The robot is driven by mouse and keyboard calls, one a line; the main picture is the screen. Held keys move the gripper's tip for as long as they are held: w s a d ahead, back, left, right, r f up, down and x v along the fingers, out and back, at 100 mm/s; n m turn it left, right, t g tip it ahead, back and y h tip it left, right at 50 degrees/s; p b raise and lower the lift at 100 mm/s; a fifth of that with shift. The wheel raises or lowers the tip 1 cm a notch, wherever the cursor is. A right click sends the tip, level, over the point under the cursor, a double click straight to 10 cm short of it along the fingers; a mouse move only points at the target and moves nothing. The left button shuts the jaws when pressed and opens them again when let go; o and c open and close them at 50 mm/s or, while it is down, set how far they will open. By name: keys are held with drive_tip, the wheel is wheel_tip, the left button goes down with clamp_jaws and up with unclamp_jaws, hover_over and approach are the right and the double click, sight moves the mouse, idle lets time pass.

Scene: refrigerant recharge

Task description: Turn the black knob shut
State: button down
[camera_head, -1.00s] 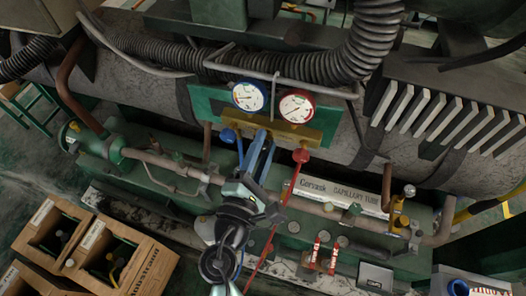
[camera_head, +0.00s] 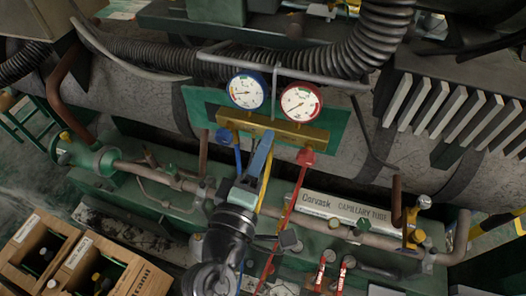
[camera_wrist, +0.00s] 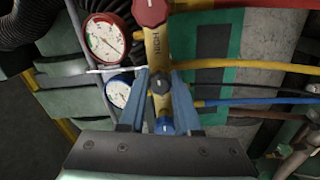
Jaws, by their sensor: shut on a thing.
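The black knob (camera_wrist: 160,82) sits on the brass manifold (camera_wrist: 153,45) between the red and blue knobs. In the wrist view it lies between the fingertips of my gripper (camera_wrist: 160,78), which is shut on it. In the head view my gripper (camera_head: 266,140) reaches the middle of the manifold (camera_head: 302,136) from below, and its fingers hide the black knob. The red knob (camera_head: 305,157) and blue knob (camera_head: 223,137) flank it. The red gauge (camera_head: 301,102) and blue gauge (camera_head: 246,91) stand above the manifold.
Yellow (camera_wrist: 235,66), blue (camera_wrist: 250,101) and red hoses run from the manifold close to my gripper. A grey bar (camera_head: 275,65) crosses above the gauges. Pipes and a white capillary tube box (camera_head: 335,210) lie below right. Wooden crates (camera_head: 60,250) stand at lower left.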

drive_tip(key=shift+m, duration=0.3)
drive_tip(key=c, duration=0.6)
unclamp_jaws()
drive_tip(key=b+v, duration=0.3)
drive_tip(key=v, duration=1)
drive_tip(key=shift+b, duration=0.4)
